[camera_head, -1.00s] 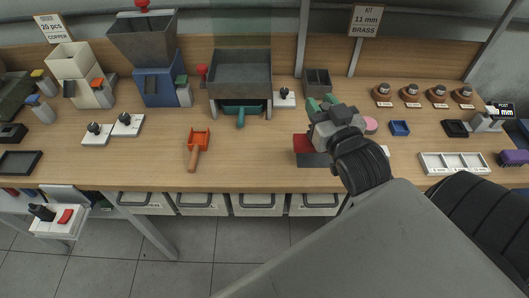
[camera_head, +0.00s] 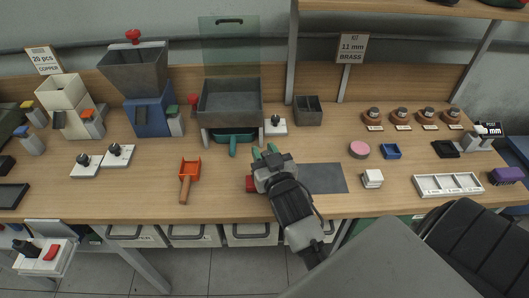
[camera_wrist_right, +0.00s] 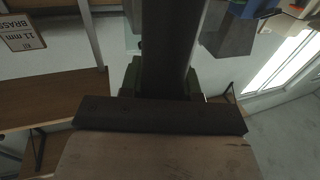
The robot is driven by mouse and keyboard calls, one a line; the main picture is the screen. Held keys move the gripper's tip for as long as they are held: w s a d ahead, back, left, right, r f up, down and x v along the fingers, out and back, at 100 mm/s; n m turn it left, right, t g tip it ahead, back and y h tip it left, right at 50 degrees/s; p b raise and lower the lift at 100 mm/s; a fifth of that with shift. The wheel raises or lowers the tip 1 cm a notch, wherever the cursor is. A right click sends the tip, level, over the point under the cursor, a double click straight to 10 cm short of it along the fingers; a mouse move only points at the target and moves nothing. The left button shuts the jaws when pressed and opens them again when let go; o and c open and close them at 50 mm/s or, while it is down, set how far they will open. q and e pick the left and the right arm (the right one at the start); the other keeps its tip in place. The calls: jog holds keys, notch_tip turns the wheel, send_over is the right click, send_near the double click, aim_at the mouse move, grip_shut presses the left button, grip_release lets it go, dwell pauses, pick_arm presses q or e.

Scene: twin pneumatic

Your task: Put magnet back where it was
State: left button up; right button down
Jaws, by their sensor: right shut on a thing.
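My right gripper (camera_head: 265,151) is over the front middle of the table, left of a dark grey mat (camera_head: 325,178). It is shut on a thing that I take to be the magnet. The magnet's red part (camera_head: 251,184) shows beside the gripper's left side in the head view; the rest is hidden behind the gripper. In the right wrist view a dark upright bar (camera_wrist_right: 165,45) stands between the green fingers, with a dark crosspiece (camera_wrist_right: 160,115) below it. I cannot tell whether the magnet touches the table. My left gripper is not in view.
An orange scoop (camera_head: 188,174) lies left of the gripper. A grey bin with a teal drawer (camera_head: 232,105) stands behind.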

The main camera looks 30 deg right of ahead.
jog(key=shift+f, duration=0.1)
jog(key=shift+f+b, duration=0.3)
jog(key=shift+f, duration=0.15)
jog(key=shift+s, duration=0.1)
